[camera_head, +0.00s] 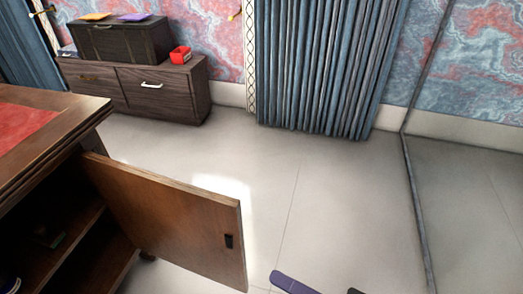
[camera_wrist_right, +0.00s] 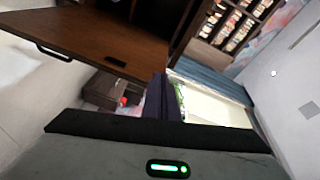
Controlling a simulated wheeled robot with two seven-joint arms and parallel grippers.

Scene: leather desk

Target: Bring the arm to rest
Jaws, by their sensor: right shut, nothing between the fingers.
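My right gripper (camera_head: 296,284) shows only in part at the bottom edge of the head view, as a dark purple piece and a black bit beside it. It is shut and empty. It is in front of and to the right of the open cabinet door (camera_head: 180,222), apart from it. In the right wrist view the dark purple fingers (camera_wrist_right: 157,98) stand in the middle with nothing held. Most of the right arm is out of the head view. My left gripper is not in view.
The wooden desk (camera_head: 75,116) at the left has its brown door swung open, showing shelves with small dark items. A low cabinet (camera_head: 150,92) with a dark chest (camera_head: 120,40) and a red box (camera_head: 180,55) stands at the back. The floor (camera_head: 330,200) right of the door is clear.

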